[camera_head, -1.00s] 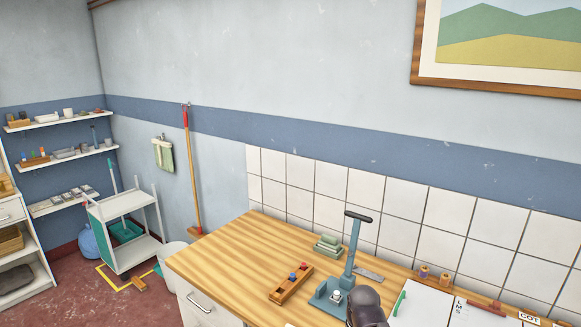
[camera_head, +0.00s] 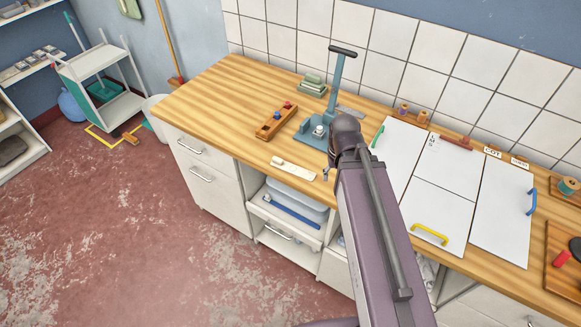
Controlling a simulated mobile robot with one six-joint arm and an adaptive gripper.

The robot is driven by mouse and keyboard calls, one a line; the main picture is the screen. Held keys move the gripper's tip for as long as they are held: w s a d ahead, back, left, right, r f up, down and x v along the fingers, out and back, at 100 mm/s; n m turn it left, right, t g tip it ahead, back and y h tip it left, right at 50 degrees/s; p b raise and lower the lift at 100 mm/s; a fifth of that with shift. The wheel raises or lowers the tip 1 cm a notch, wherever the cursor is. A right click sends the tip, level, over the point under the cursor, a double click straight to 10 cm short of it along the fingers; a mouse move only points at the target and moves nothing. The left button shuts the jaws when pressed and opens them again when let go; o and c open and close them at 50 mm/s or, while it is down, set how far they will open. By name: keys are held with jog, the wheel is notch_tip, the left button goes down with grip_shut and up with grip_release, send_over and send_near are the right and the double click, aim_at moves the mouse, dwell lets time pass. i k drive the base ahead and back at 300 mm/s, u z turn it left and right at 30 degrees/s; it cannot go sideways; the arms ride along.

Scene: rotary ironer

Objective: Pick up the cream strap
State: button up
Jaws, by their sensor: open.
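The cream strap (camera_head: 294,169) lies flat on the wooden counter (camera_head: 222,107), close to its front edge. It is a short, pale strip with small dark marks near its left end. My arm reaches up from the bottom of the view. What shows of my gripper (camera_head: 326,174) is a small dark tip just right of the strap, apart from it. The rest of the gripper is hidden by my arm. It is open and holds nothing that I can see.
A blue-grey press (camera_head: 334,90) stands behind the strap, beside a wooden block with coloured pegs (camera_head: 275,121). White boards (camera_head: 440,185) with coloured handles lie to the right. Below the counter is an open shelf with a pale bin (camera_head: 296,201). The counter's left part is clear.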

aim_at(277, 162)
jog(key=u, duration=0.1)
jog(key=k, duration=1.25)
jog(key=z, duration=0.5)
jog(key=i, duration=1)
jog(key=z, duration=0.05)
